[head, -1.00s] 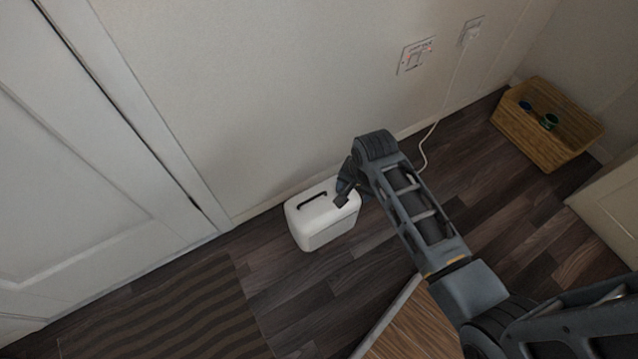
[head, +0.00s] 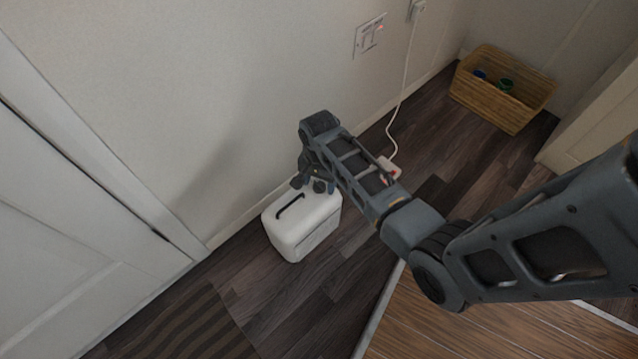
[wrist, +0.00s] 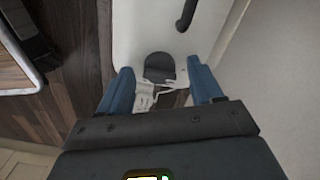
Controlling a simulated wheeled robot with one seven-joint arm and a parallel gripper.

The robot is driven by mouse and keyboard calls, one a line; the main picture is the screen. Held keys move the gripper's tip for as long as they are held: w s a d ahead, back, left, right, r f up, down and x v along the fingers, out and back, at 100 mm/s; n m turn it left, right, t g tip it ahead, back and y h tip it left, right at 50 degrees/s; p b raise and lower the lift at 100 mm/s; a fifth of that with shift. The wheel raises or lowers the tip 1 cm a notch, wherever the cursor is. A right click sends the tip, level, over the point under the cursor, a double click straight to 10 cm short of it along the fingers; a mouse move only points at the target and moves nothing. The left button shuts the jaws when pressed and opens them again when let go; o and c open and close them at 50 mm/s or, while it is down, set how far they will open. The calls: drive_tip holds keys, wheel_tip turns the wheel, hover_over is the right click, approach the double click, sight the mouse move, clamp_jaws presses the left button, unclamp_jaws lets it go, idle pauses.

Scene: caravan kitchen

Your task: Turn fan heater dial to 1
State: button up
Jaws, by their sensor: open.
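The fan heater (head: 300,228) is a white box with a black handle, standing on the floor by the wall. Its white top also shows in the wrist view (wrist: 140,25). A dark rounded dial (wrist: 159,67) sits near the end of that top. My gripper (wrist: 160,75) is open, its two blue fingers on either side of the dial in the picture. I cannot tell whether they touch it. In the head view my gripper (head: 310,184) is over the heater's right end. The dial's markings cannot be read.
A wall socket (head: 370,36) is above and to the right. A white cable (head: 402,95) runs down to a socket block (head: 388,173) on the floor. A wicker basket (head: 500,90) stands at the far right. A wooden surface (head: 480,330) is at lower right.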

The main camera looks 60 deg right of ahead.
drive_tip(key=shift+f, duration=0.1)
drive_tip(key=shift+c, duration=0.5)
drive_tip(key=c, duration=1)
drive_tip(key=shift+o, duration=0.2)
drive_tip(key=shift+p, duration=0.35)
drive_tip(key=shift+r+m+p, duration=0.2)
drive_tip(key=shift+m+p, duration=0.75)
drive_tip(key=shift+m, duration=0.05)
drive_tip(key=m+p, duration=0.2)
drive_tip(key=shift+m, duration=0.3)
drive_tip(key=m+p, duration=0.3)
drive_tip(key=m, duration=0.1)
drive_tip(key=shift+f, duration=0.1)
drive_tip(key=shift+f+m+p, duration=0.1)
drive_tip(key=shift+m+p, duration=0.5)
drive_tip(key=shift+m, duration=0.9)
